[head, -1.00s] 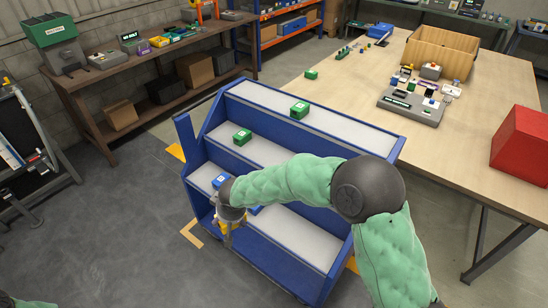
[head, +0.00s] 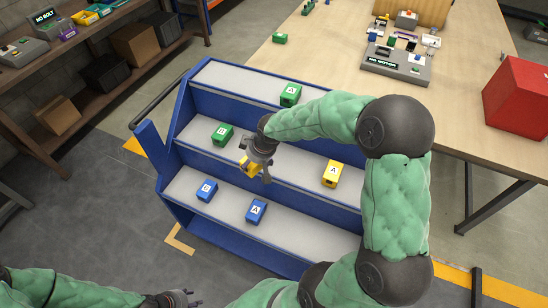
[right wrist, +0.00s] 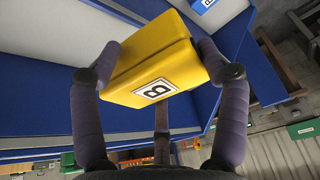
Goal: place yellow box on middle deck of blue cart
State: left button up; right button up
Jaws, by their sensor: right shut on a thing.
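The blue cart (head: 148,150) has three stepped decks with pale surfaces. My right gripper (head: 256,172) is shut on a yellow box (head: 247,168) at the middle deck (head: 285,157). In the right wrist view the yellow box (right wrist: 152,62), marked B, sits between the fingers. I cannot tell whether it touches the deck. Another yellow box (head: 332,174), marked A, stands on the middle deck to the right, and a green box (head: 222,134), marked B, to the left. My left gripper (head: 182,299) is open and empty, low at the bottom edge of the head view.
A green box (head: 290,95) stands on the top deck. Two blue boxes, B (head: 206,190) and A (head: 256,211), stand on the bottom deck. A wooden table (head: 440,110) with a red box (head: 518,98) lies behind right. My right arm covers the cart's right side.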

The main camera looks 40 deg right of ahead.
jog(key=s+d+r+n+y+b, duration=0.1)
jog(key=s+d+n, duration=0.1)
jog(key=s+d, duration=0.35)
jog(key=s+d+n+b, duration=0.1)
jog(key=s+d, duration=0.2)
jog(key=d, duration=0.5)
jog(key=shift+g, duration=0.3)
jog(key=w+f+b, duration=0.1)
jog(key=w+f, duration=0.1)
jog(key=w, duration=0.2)
jog(key=w+f, duration=0.3)
jog(key=w, duration=0.2)
jog(key=w+f+b, duration=0.1)
jog(key=w+f, duration=0.2)
jog(key=w, duration=0.1)
jog(key=shift+w+f+b, duration=0.25)
jog(key=shift+b, duration=0.05)
jog(key=shift+w+a+f, duration=0.15)
jog(key=shift+w+f, duration=0.05)
jog(key=shift+f, duration=0.15)
jog(key=f, duration=0.1)
jog(key=f+b, duration=0.1)
jog(key=f, duration=0.1)
jog(key=shift+w+f+b, duration=0.2)
jog(key=shift+f+b, duration=0.05)
jog(key=shift+b, duration=0.05)
jog(key=shift+r, duration=0.1)
jog(key=o, duration=1.7)
jog(key=shift+s, duration=0.1)
